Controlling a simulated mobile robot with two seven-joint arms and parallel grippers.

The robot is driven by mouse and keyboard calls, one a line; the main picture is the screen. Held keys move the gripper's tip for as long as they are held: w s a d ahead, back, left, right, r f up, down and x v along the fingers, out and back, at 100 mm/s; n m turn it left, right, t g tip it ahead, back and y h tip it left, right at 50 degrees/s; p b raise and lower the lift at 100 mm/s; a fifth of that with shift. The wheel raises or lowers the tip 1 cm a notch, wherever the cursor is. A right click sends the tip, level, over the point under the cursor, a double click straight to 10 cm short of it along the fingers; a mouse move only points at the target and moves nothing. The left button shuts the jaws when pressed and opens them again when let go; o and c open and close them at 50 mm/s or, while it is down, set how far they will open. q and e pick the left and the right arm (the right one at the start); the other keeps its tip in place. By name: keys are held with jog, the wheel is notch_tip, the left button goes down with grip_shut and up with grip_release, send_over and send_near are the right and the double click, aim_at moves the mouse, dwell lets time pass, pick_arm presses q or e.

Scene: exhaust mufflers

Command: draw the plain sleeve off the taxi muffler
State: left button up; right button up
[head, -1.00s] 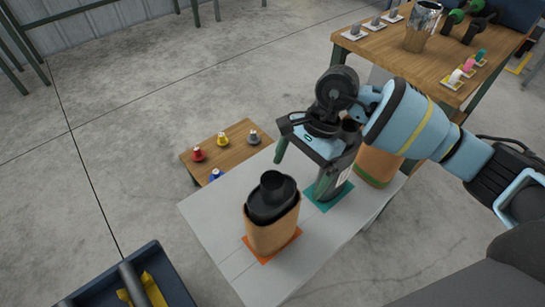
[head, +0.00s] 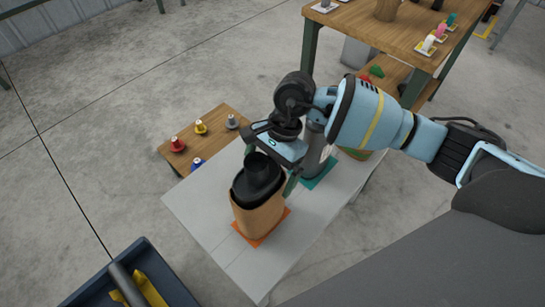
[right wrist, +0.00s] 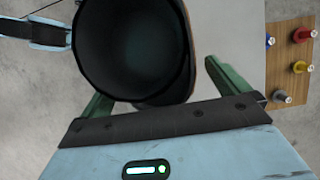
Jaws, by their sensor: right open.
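A black muffler (head: 257,176) stands upright on an orange mat (head: 284,216), with a plain tan sleeve (head: 258,219) around its lower body. No taxi marking is legible on it. My open right gripper (head: 269,168) is at its upper end, one green finger on either side. In the right wrist view, the muffler's dark round opening (right wrist: 135,45) fills the space between the fingers and partly hides the left one. A strip of tan sleeve (right wrist: 187,20) shows at its right edge. Whether the fingers touch is unclear. My left gripper does not show in the head view.
A grey muffler (head: 314,153) stands on a teal mat (head: 322,174) close behind my gripper. A low wooden table (head: 218,122) holds several small coloured pieces. A dark blue bin (head: 170,270) is at lower left. The white table's left side (head: 195,205) is clear.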

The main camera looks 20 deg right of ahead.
jog(key=shift+s+a+f, duration=0.1)
jog(key=shift+a+f, duration=0.1)
jog(key=shift+f, duration=0.3)
